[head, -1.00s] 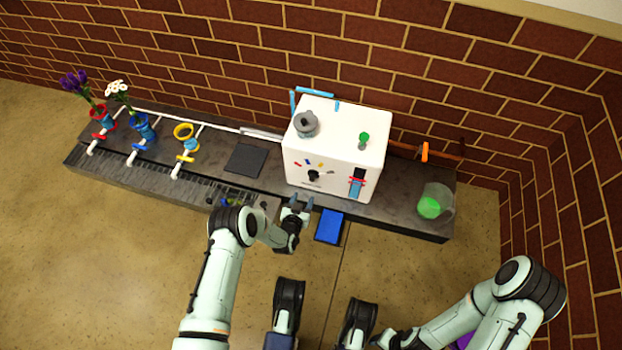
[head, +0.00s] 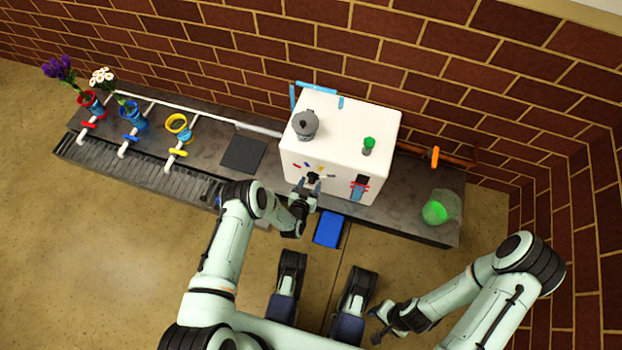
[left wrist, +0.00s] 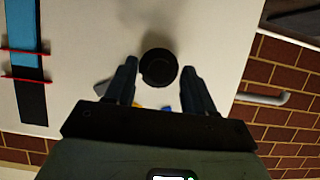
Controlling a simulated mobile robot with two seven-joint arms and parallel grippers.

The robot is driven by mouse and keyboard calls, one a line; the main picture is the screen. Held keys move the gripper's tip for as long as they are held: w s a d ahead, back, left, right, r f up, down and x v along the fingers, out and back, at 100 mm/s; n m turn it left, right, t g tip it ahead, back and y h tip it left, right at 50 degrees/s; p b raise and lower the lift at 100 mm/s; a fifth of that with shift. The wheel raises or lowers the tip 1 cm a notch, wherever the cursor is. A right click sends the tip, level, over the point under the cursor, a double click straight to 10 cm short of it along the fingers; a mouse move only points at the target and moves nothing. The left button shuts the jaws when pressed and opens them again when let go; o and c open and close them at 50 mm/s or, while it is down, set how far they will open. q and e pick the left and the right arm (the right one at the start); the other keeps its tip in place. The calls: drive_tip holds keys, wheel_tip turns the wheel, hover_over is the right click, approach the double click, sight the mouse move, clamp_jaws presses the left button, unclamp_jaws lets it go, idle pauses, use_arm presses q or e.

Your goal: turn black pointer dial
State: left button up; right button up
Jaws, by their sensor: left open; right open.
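The black pointer dial (head: 312,178) is on the front face of the white box (head: 341,140), among small coloured marks. In the left wrist view the dial (left wrist: 159,67) shows as a round black knob just beyond and between the fingertips. My left gripper (head: 309,184) is open in front of the dial, with its fingers (left wrist: 158,68) on either side of it in the picture. I cannot tell whether they touch it. The way the pointer faces is hard to make out. My right gripper (head: 376,325) is low at the right, away from the box, and empty.
A striped slider panel (head: 360,187) is right of the dial. A blue pad (head: 329,229) lies below the box. A grey knob (head: 306,124) and green knob (head: 369,143) top it. Coloured vases with flowers (head: 132,117) stand left; a green-filled clear vessel (head: 440,208) stands right.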

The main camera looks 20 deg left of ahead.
use_arm(q)
drive_tip(key=shift+s, duration=0.1)
clamp_jaws()
drive_tip(key=shift+n, duration=0.3)
drive_tip(key=shift+a+n+h, duration=0.25)
drive_tip(key=shift+n+h, duration=0.75)
drive_tip(key=shift+n, duration=0.2)
drive_tip(key=shift+n+h, duration=0.8)
drive_tip(key=shift+n, duration=0.4)
